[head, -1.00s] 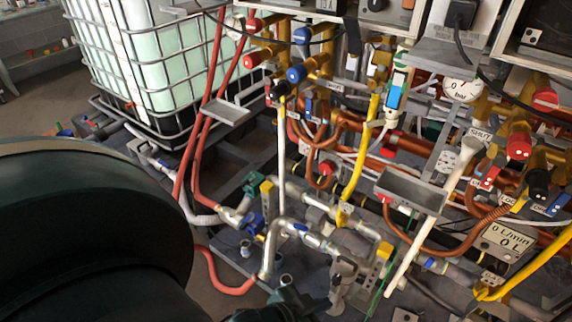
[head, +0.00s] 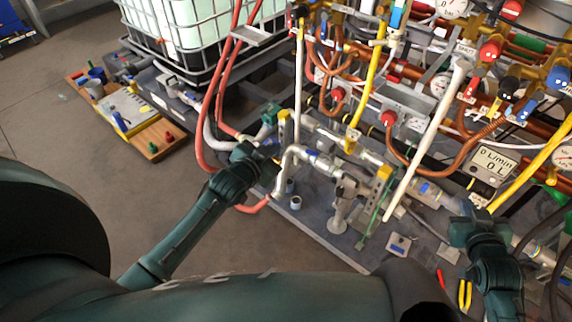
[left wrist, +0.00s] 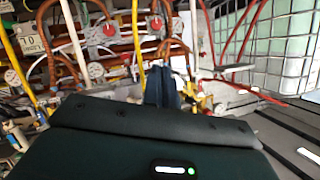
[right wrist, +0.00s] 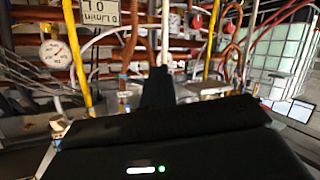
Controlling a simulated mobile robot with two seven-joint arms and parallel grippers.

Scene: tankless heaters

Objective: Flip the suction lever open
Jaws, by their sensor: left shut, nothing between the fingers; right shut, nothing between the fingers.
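Metal pipework (head: 292,155) with several small fittings runs across the skid in the middle of the head view. A small blue part (head: 312,154) shows on one pipe; I cannot tell whether it is the suction lever, and no label for it is readable. My left gripper (head: 270,154) is shut and empty, beside the left end of this pipework, partly covering what is behind it. Its dark fingers show in the left wrist view (left wrist: 162,88). My right gripper (head: 472,212) is shut and empty at the right, below the flow meter. Its fingers show in the right wrist view (right wrist: 157,88).
A caged white tank (head: 195,40) stands at the back left. A red hose (head: 207,125) runs down near my left gripper. A white pipe (head: 425,145) slants across the right. The flow meter (head: 492,163) reads 0 L/min. Pliers (head: 464,294) lie at lower right. Open floor (head: 90,180) is at left.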

